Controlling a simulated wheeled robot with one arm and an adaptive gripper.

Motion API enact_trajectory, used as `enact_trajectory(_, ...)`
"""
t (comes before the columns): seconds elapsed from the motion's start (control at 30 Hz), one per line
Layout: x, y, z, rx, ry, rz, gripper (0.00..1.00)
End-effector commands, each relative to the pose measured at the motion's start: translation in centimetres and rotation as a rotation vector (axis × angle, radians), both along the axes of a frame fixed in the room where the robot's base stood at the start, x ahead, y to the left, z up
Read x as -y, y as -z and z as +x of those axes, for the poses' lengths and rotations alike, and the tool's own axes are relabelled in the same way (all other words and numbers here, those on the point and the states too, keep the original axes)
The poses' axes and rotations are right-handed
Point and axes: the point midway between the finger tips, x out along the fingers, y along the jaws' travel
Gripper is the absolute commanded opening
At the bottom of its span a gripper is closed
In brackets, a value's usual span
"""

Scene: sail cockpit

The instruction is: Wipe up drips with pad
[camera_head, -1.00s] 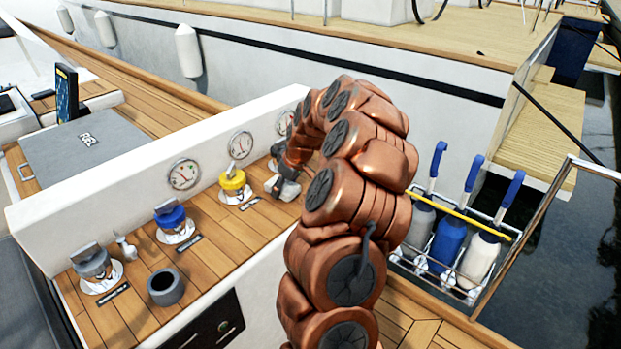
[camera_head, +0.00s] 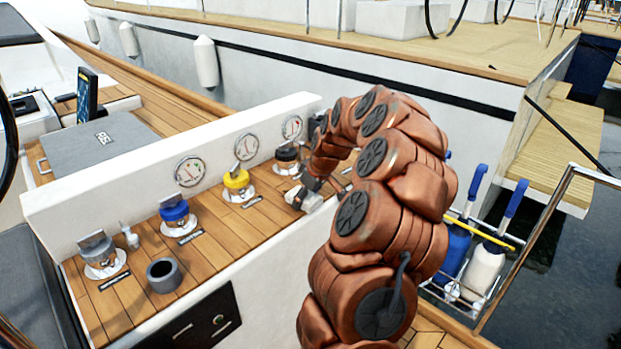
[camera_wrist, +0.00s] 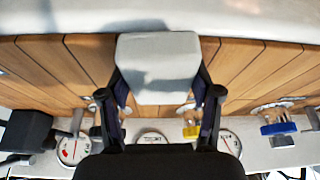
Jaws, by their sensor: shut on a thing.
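A pale grey-white pad (camera_wrist: 157,62) is gripped between the two dark fingers of my gripper (camera_wrist: 158,90) in the wrist view. In the head view, my gripper (camera_head: 308,191) is low at the front edge of the teak ledge (camera_head: 215,222), at its right part. A white bit of the pad (camera_head: 303,201) shows there. I cannot tell whether the pad touches the wood. No drips can be made out; the wood under the pad and behind my arm is hidden.
Black (camera_head: 287,156), yellow (camera_head: 237,182), blue (camera_head: 175,213) and grey (camera_head: 97,252) caps stand along the ledge below round gauges. A grey cup (camera_head: 165,275) stands at the left front. A bottle rack (camera_head: 478,265) hangs at right, partly behind my arm.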

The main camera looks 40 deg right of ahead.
Motion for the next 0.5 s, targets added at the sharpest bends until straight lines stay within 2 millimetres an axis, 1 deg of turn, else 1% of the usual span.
enact_trajectory(0.03, 0.1, -1.7, 0.2, 0.009, 0.0, -0.007, 0.31)
enact_trajectory(0.5, -0.1, -5.8, 0.3, 0.008, -0.003, -0.006, 0.31)
